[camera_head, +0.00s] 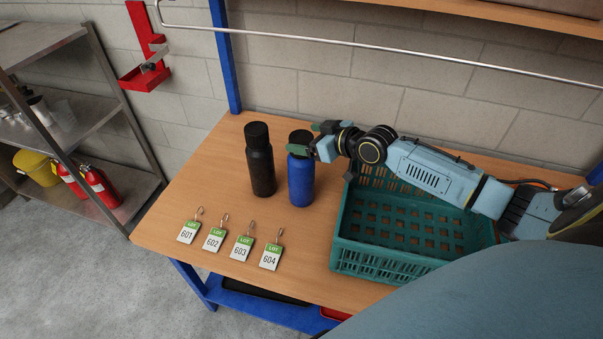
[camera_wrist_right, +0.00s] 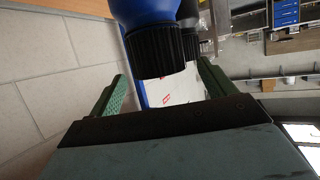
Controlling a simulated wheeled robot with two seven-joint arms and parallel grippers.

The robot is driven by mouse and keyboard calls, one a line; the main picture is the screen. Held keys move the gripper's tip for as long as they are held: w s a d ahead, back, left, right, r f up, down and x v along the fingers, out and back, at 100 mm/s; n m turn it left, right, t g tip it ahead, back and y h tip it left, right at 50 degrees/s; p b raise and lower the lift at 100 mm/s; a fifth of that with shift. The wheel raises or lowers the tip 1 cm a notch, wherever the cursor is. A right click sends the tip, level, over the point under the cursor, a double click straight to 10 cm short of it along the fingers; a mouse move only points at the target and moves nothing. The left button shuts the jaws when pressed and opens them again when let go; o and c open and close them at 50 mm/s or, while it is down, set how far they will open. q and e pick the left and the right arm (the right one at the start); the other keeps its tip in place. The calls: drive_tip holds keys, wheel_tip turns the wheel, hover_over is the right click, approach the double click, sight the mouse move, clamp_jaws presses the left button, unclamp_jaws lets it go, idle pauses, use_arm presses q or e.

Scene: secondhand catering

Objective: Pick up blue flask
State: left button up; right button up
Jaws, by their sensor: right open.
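The blue flask (camera_head: 301,182) with a black cap stands upright on the wooden table, just right of a black flask (camera_head: 261,167). My right gripper (camera_head: 306,140) is open at the height of the blue flask's cap, its green fingers at either side of the cap in the head view. In the right wrist view the blue flask (camera_wrist_right: 145,10) and its ribbed black cap show between the open fingers (camera_wrist_right: 155,85); I cannot tell whether they touch it. The black flask shows partly behind it. My left gripper is not in view.
A green crate (camera_head: 385,264) stands right of the flasks, under my right arm. Several lot tags (camera_head: 242,248) lie near the table's front edge. The wooden table (camera_head: 180,205) is clear at the left. A metal rail (camera_head: 400,54) runs along the wall behind.

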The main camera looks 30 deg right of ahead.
drive_tip(key=shift+x, duration=1.25)
drive_tip(key=shift+c, duration=0.4)
drive_tip(key=c, duration=1.5)
drive_tip(key=shift+c, duration=0.5)
drive_tip(key=shift+r, duration=0.1)
